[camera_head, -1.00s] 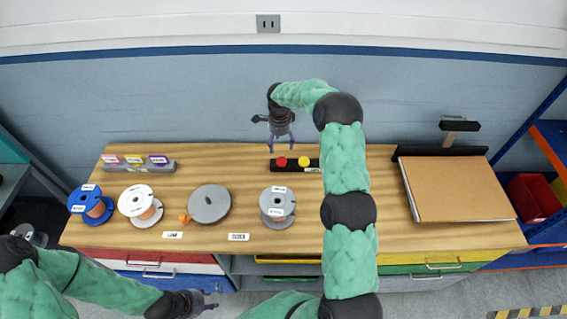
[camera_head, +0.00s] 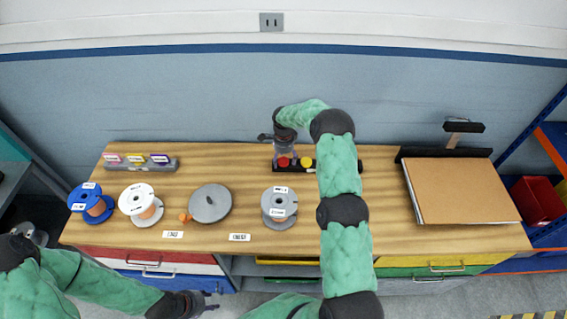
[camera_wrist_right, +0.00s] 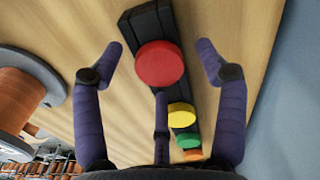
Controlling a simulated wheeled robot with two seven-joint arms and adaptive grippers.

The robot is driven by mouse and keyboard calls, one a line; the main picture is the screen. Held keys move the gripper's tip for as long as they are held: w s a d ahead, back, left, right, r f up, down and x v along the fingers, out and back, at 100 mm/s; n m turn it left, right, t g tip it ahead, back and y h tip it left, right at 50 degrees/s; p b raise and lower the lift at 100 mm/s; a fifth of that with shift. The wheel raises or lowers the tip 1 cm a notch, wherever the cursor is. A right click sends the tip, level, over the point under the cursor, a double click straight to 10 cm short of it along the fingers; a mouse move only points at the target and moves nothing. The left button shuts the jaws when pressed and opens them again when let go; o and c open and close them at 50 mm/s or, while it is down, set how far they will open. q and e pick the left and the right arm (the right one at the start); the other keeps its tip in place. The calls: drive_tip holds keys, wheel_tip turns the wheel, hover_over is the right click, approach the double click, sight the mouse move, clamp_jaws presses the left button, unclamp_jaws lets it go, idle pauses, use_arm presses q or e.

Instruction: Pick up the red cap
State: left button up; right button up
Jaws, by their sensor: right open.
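The red cap (camera_head: 283,162) sits at the left end of a black rack (camera_head: 294,167) at the back of the table. In the right wrist view the red cap (camera_wrist_right: 159,64) is round and lies between the spread fingers. My right gripper (camera_head: 286,156) is open above and around the cap, with no visible contact. In the wrist view the right gripper's fingers (camera_wrist_right: 160,70) show on both sides and below the cap. My left gripper (camera_head: 210,300) is low at the front of the table, away from the rack; its jaw state is unclear.
A yellow cap (camera_head: 306,162) stands beside the red one; a green cap (camera_wrist_right: 183,143) and an orange cap (camera_wrist_right: 192,156) follow along the rack. A grey spool (camera_head: 278,205) stands in front. A brown board (camera_head: 460,190) lies at right.

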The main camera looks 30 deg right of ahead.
drive_tip(key=shift+f, duration=0.1)
drive_tip(key=c, duration=1)
drive_tip(key=shift+r, duration=0.8)
drive_tip(key=s+a+r+p, duration=0.1)
drive_tip(key=s+a+r, duration=0.5)
drive_tip(key=a+r, duration=0.5)
drive_tip(key=shift+s+a+r, duration=0.2)
drive_tip(key=shift+s+a, duration=0.15)
drive_tip(key=shift+a, duration=0.3)
